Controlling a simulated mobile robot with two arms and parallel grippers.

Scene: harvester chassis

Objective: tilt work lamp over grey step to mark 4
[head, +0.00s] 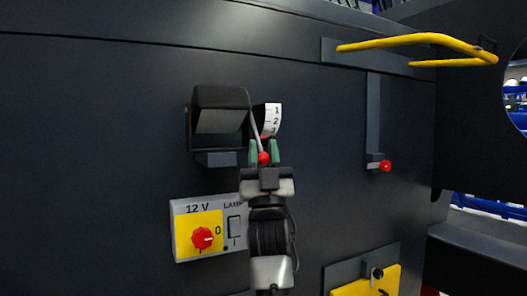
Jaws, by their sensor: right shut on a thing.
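The work lamp (220,112) is a dark box-shaped head in a bracket on the dark chassis wall, left of centre. A thin lever runs down from its right side to a red knob (264,158). My right gripper (264,152), with green fingertips, is shut on the red knob from below. The pointer's exact reading is too small to tell. My left gripper is not in view, and I cannot make out a grey step.
Below the lamp is a 12 V panel (180,220) with a red rotary knob (203,239) and a switch. To the right are a yellow handrail (420,40), another red-knobbed lever (385,166) and a yellow latched plate (365,287). The wall between is clear.

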